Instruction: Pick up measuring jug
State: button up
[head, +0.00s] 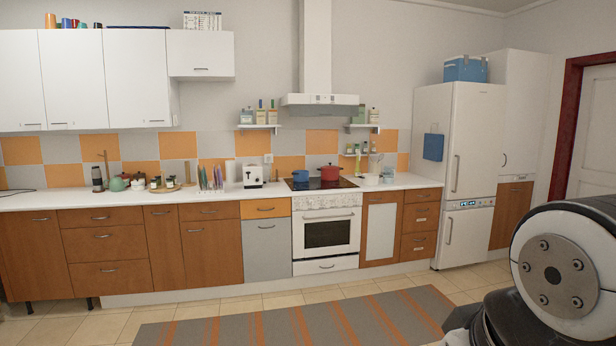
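A pale, see-through upright vessel (375,162), which may be the measuring jug, stands on the white counter right of the stove. It is small and far off, so I cannot make out a handle or markings. A white bowl-like item (371,180) sits in front of it. My arm shows large at the lower right, but my gripper's fingers are not in view. The arm is far from the counter.
A stove (326,230) with a red pot (330,173) and a blue pot (300,176) is left of the vessel. A white fridge (465,145) stands to the right. A striped rug (300,322) lies on open floor before the counter.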

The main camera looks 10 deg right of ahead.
aim_at(389, 175)
jog(key=i+l+z, duration=0.35)
jog(key=i, duration=0.3)
jog(key=i+l+z, duration=0.35)
jog(key=i, duration=0.35)
jog(key=i+z, duration=0.35)
jog(key=i, duration=1.45)
jog(key=i+l+u, duration=0.15)
jog(key=i, duration=0.9)
jog(key=i+l+u, duration=0.15)
jog(key=i+u, duration=0.25)
jog(key=i+l+u, duration=0.25)
jog(key=i+u, duration=0.15)
jog(key=i+l+u, duration=1)
jog(key=l+u, duration=0.25)
jog(key=l, duration=0.3)
